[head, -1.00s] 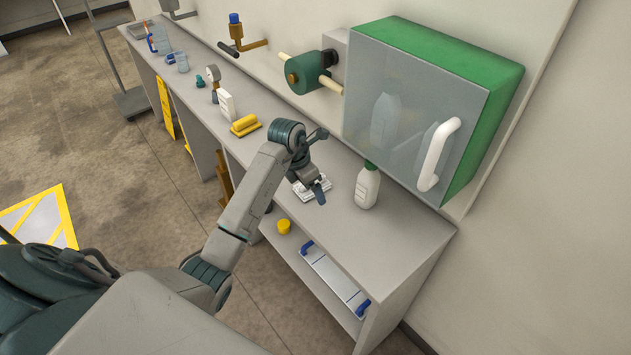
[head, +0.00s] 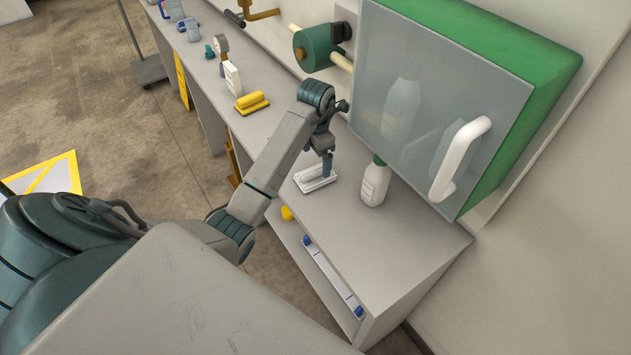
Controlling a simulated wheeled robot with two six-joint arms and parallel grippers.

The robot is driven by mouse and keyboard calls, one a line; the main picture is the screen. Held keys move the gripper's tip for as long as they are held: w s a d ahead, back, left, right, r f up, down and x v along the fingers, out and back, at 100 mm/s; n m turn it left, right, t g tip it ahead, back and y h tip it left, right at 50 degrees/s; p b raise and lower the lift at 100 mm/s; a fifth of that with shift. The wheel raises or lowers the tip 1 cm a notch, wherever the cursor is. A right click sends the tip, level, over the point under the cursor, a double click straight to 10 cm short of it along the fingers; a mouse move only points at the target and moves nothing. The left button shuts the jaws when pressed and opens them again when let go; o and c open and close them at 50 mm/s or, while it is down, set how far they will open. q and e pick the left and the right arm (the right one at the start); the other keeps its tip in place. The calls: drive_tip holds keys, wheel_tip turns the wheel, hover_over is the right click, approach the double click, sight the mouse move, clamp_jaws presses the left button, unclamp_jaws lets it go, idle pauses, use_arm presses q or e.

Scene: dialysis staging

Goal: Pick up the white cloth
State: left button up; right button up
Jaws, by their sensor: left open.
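The white cloth (head: 312,179) appears as a small, flat white piece on the grey counter, near its front edge; I cannot make out its folds. My left gripper (head: 327,170) points down at its right part, with the fingertips very close to it. From this angle I cannot tell whether they touch it. The left gripper is open, and its fingers hide a little of the white piece. My right gripper is not in view.
A white bottle with a green cap (head: 375,184) stands just right of the left gripper. A green cabinet with a clear door (head: 440,110) overhangs the counter. A yellow-handled block (head: 252,103) and a white box (head: 232,78) stand further left. The counter's right end is clear.

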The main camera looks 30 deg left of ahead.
sight(315, 169)
use_arm(q)
wheel_tip(315, 169, down, 2)
drive_tip(key=shift+w+f+b, duration=0.15)
drive_tip(key=shift+f+b, duration=0.1)
drive_tip(key=shift+b, duration=0.45)
wheel_tip(315, 169, down, 4)
drive_tip(key=b, duration=0.3)
drive_tip(key=shift+a, duration=0.1)
drive_tip(key=shift+f+b, duration=0.25)
drive_tip(key=shift+b, duration=0.1)
drive_tip(key=shift+r, duration=0.1)
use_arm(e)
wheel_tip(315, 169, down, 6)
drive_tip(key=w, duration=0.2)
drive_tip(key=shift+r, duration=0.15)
use_arm(q)
drive_tip(key=shift+s, duration=0.2)
drive_tip(key=shift+c, duration=0.9)
drive_tip(key=c, duration=0.9)
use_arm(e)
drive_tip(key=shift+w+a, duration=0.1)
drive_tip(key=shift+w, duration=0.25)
use_arm(q)
drive_tip(key=shift+a+r, duration=0.1)
drive_tip(key=shift+r, duration=0.05)
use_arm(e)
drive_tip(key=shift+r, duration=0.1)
